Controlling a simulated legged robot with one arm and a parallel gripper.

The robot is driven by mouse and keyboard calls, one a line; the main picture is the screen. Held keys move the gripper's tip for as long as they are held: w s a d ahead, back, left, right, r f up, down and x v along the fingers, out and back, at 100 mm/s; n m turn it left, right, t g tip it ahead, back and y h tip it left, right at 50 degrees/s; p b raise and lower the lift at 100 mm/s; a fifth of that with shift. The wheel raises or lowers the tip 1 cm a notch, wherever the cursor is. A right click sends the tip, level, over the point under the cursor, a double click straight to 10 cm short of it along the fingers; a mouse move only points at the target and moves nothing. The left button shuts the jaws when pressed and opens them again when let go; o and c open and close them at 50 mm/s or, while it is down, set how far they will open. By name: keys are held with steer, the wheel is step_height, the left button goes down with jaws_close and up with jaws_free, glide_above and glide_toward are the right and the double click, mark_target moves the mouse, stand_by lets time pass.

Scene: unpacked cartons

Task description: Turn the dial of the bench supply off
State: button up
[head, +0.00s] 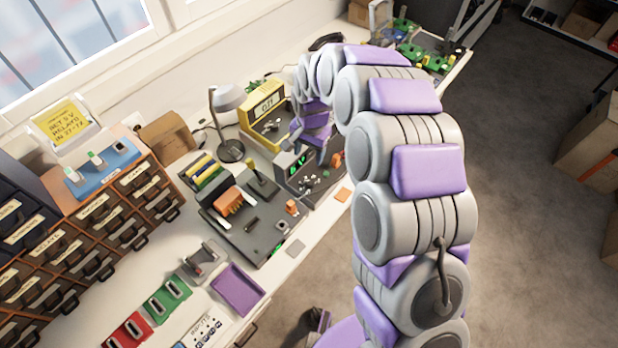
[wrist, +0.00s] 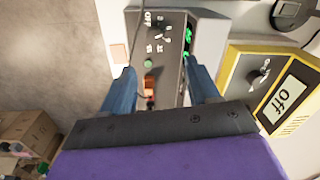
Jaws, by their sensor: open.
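The bench supply is a grey box (head: 306,178) with green lit digits, on the bench below my gripper (head: 302,135) in the head view. In the wrist view the same supply (wrist: 207,50) shows a dark front panel, upside-down OFF lettering, a green button and an orange part. A small dark dial (wrist: 163,30) with pale marks sits by the OFF lettering; its exact setting is too small to read. My gripper (wrist: 160,72) is open and empty, its two blue-grey fingers on either side of the panel in the picture. Contact cannot be told.
A yellow meter (wrist: 233,63) reading "Off" stands close beside the supply, with its own dial. A grey lamp (head: 228,100) and a dark work mat (head: 252,238) with parts are nearby. Cartons (wrist: 30,135) stand on the floor.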

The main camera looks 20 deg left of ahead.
steer(key=b, duration=0.2)
glide_above(310, 180)
steer(key=d, duration=0.2)
steer(key=f, duration=0.8)
steer(key=shift+s+a+f, duration=0.15)
steer(key=shift+a, duration=0.05)
steer(key=f, duration=0.1)
steer(key=a+f, duration=0.1)
steer(key=f, duration=0.1)
steer(key=a+f, duration=0.1)
steer(key=f, duration=0.1)
steer(key=shift+f+b, duration=0.2)
steer(key=shift+b, duration=0.15)
steer(key=shift+d+r, duration=0.1)
steer(key=shift+d, duration=0.6)
steer(key=shift+a, duration=0.6)
steer(key=c, duration=0.6)
steer(key=shift+d, duration=0.2)
steer(key=c, duration=0.4)
